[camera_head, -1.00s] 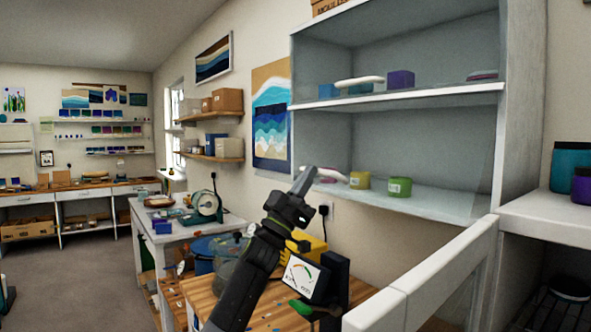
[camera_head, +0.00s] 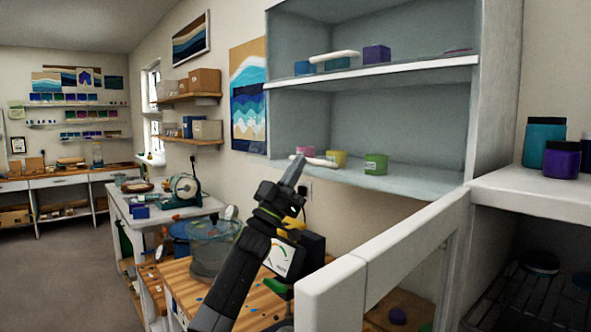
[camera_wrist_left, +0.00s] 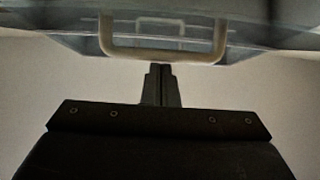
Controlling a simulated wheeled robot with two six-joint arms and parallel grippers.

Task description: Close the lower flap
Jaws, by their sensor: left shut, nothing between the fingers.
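The wall cabinet (camera_head: 478,120) has an upper and a lower compartment with clear fronts. The lower flap (camera_wrist_left: 260,35) is a see-through panel with a pale loop handle (camera_wrist_left: 160,56). In the head view this handle (camera_head: 322,162) shows as a white bar at the lower compartment's bottom edge. How far the flap stands open is hard to tell. My left gripper (camera_head: 298,162) is shut and empty, pointing up beside the handle's left end. In the left wrist view its fingertips (camera_wrist_left: 163,68) are just below the handle; contact cannot be told. My right gripper is not in view.
The upper flap's handle (camera_head: 335,55) is above. A white-framed door (camera_head: 400,255) sticks out at the front right. A wooden table (camera_head: 225,290) with a clear pot (camera_head: 213,255) lies below my arm.

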